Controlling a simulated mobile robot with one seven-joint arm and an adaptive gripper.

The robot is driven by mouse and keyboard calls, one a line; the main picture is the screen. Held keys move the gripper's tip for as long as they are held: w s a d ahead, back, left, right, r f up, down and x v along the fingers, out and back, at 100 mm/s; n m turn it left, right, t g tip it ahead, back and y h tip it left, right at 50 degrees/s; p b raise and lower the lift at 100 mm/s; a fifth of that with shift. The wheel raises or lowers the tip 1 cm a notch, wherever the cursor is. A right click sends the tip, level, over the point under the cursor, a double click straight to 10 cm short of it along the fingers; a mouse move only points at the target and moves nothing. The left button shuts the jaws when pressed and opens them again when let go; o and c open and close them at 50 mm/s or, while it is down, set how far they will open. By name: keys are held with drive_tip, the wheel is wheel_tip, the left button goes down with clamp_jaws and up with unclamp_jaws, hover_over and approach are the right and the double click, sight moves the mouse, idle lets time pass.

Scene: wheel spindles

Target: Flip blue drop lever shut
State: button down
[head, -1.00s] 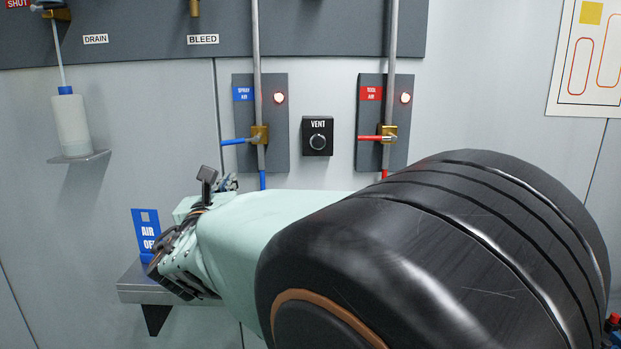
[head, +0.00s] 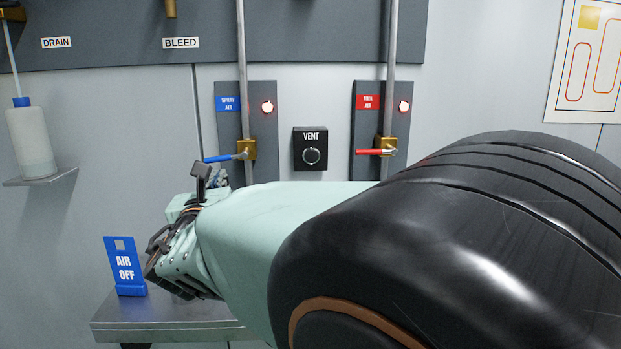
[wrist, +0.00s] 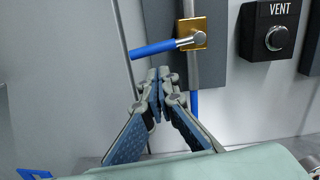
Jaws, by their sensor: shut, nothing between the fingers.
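The blue drop lever (head: 218,158) juts left from its brass valve (head: 246,149) on the pipe below the SPRAY AIR label, nearly level, its free end slightly lower. It also shows in the wrist view (wrist: 155,49). My gripper (wrist: 158,72) is shut and empty, its fingertips pointing up just below the lever; I cannot tell whether they touch it. In the head view my wrist and arm hide most of the fingers. A round lamp (head: 267,107) on the lever's panel glows whitish red.
A similar red lever (head: 372,152) sits on the TOOL AIR panel at right, with the VENT knob (head: 311,155) between. The AIR OFF sign (head: 125,267) stands on a metal shelf (head: 165,312) at lower left. A bottle (head: 31,140) stands further left.

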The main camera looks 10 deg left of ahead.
drive_tip(key=shift+w+a+r+p, duration=0.15)
drive_tip(key=shift+r+p, duration=0.15)
drive_tip(key=shift+r, duration=0.35)
